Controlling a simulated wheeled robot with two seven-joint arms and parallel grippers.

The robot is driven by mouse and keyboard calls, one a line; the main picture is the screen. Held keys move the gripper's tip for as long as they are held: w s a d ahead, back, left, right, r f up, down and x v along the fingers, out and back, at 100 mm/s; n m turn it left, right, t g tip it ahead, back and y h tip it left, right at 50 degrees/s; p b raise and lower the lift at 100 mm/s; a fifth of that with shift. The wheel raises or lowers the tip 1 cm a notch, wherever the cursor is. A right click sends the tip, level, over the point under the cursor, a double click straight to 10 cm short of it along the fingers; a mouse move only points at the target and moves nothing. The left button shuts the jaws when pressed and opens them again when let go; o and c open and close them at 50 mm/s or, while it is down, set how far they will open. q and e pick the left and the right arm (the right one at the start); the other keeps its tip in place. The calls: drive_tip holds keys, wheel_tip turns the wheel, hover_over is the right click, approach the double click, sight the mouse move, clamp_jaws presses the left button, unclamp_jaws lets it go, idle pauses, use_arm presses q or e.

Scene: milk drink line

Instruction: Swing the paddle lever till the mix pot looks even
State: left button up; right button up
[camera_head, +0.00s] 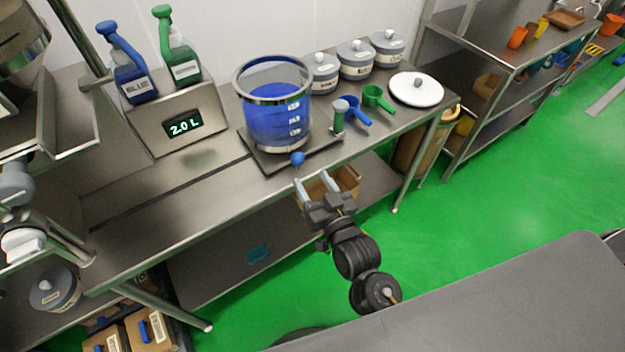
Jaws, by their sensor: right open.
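The mix pot (275,118) is a clear, metal-rimmed vessel on a dark base plate on the steel bench. The blue contents look even in colour from here, though fine streaks would be too small to tell. A blue ball knob (297,158), seemingly the end of the paddle lever, sticks out at the pot's front foot. The rest of the lever and the paddle cannot be made out. My right gripper (312,179) is open and empty, just in front of the bench edge. Its fingers point toward the knob, apart from it. My left gripper is not in view.
Lidded grey pots (355,60) are behind. A display (184,126) reads 2.0 L. The bench's front left is clear.

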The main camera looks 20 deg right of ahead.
drive_tip(key=shift+r, duration=0.1)
drive_tip(key=shift+c, duration=0.8)
drive_tip(key=shift+d, duration=0.2)
drive_tip(key=shift+c, duration=1.1)
drive_tip(key=d+n+y, duration=0.1)
drive_tip(key=d+n, duration=0.1)
drive_tip(key=d, duration=0.1)
drive_tip(key=d+n+p, duration=0.1)
drive_tip(key=d+n, duration=0.1)
drive_tip(key=d, duration=0.1)
drive_tip(key=shift+w+d+g+y, duration=0.15)
drive_tip(key=shift+g+y, duration=0.15)
drive_tip(key=shift+y, duration=0.1)
drive_tip(key=c, duration=0.7)
drive_tip(key=d+y, duration=0.1)
drive_tip(key=d, duration=0.1)
drive_tip(key=d+r+g+y+p, duration=0.1)
drive_tip(key=d, duration=0.2)
drive_tip(key=shift+r, duration=0.15)
clamp_jaws()
drive_tip(key=m+g+y, duration=0.1)
drive_tip(key=m, duration=0.3)
drive_tip(key=s+d+r+m+g+y, duration=0.1)
drive_tip(key=m, duration=0.3)
drive_tip(key=m+g+y, duration=0.1)
drive_tip(key=m, duration=0.3)
drive_tip(key=shift+s+d+r+y, duration=0.15)
drive_tip(key=shift+s+d+y, duration=0.05)
drive_tip(key=shift+s+y, duration=0.2)
